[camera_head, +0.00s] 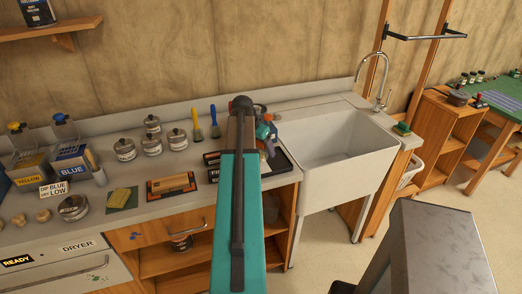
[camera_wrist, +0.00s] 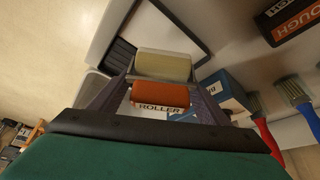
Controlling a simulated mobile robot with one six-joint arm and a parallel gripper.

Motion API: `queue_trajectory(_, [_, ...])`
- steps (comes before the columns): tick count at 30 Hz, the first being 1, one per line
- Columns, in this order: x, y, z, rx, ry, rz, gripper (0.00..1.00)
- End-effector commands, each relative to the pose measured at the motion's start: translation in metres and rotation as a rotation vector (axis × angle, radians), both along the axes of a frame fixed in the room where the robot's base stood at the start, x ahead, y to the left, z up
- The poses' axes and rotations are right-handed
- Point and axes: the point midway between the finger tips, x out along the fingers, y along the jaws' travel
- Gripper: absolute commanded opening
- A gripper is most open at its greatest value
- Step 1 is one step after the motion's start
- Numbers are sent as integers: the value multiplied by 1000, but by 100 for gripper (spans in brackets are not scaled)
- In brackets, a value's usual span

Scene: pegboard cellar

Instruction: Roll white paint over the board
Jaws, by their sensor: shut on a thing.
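My gripper (camera_wrist: 162,96) is shut on a paint roller, with its orange handle (camera_wrist: 160,94) between the fingers and its cream sleeve (camera_wrist: 164,66) just beyond. In the head view, my gripper (camera_head: 266,130) is over the counter beside the sink, mostly hidden by my teal arm. A dark tray with a pale area shows behind the roller in the wrist view (camera_wrist: 122,54) and at the counter's right end in the head view (camera_head: 286,163). I cannot tell whether the sleeve touches it. A ROLLER label (camera_wrist: 155,110) shows below the handle. I cannot make out the board.
A white sink (camera_head: 345,145) with a tap (camera_head: 381,85) stands right of the tray. Left are several tins (camera_head: 125,149), yellow (camera_head: 197,125) and blue (camera_head: 215,122) brushes, and an orange-topped block (camera_head: 171,184). Red (camera_wrist: 264,125) and blue (camera_wrist: 298,98) brushes lie near my gripper.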

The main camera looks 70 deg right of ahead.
Motion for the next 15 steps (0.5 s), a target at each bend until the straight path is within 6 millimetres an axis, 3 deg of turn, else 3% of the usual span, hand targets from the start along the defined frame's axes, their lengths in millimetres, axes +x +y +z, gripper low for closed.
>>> queue_trajectory(15, [0,0,29,-1,-1,0,52])
